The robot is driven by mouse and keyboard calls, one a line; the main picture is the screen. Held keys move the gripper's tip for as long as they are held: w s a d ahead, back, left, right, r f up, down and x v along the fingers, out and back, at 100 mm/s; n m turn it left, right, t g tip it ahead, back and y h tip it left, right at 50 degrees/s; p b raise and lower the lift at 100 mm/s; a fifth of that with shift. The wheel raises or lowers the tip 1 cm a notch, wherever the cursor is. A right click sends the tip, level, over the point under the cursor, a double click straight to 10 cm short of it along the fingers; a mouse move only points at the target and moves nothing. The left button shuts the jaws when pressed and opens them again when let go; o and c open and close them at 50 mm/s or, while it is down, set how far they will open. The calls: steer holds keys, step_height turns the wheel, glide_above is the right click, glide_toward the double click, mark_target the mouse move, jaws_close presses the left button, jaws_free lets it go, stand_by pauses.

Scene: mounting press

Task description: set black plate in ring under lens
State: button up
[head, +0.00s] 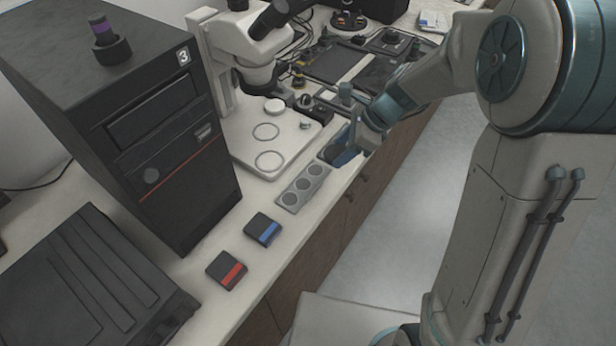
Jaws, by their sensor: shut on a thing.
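The microscope (247,45) stands at the back of the bench, its lens (259,79) above a pale base plate (237,137). Two thin ring outlines show on the base, a far ring (266,131) and a near ring (270,160). A white round disc (274,106) sits behind them, closer below the lens. My gripper (343,141) is to the right of the base, above the bench's front edge. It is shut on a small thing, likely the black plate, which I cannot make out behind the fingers. No black plate shows clearly elsewhere.
A grey strip with three round recesses (303,186) lies before the base. A blue-striped box (262,229) and a red-striped box (227,270) lie nearer. A tall black machine (140,125) bounds the left. A dark-blue item (341,156), partly hidden, is near my gripper.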

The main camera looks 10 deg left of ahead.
glide_above(300, 184)
steer(key=d, duration=0.2)
steer(key=f, duration=0.4)
steer(key=shift+w+d+f, duration=0.15)
steer(key=shift+d+f, duration=0.05)
steer(key=shift+f, duration=0.1)
steer(key=shift+a+f, duration=0.15)
steer(key=shift+f, duration=1.95)
steer(key=shift+f, duration=0.2)
steer(key=o, duration=1)
steer(key=shift+r, duration=0.1)
steer(key=shift+c, duration=0.2)
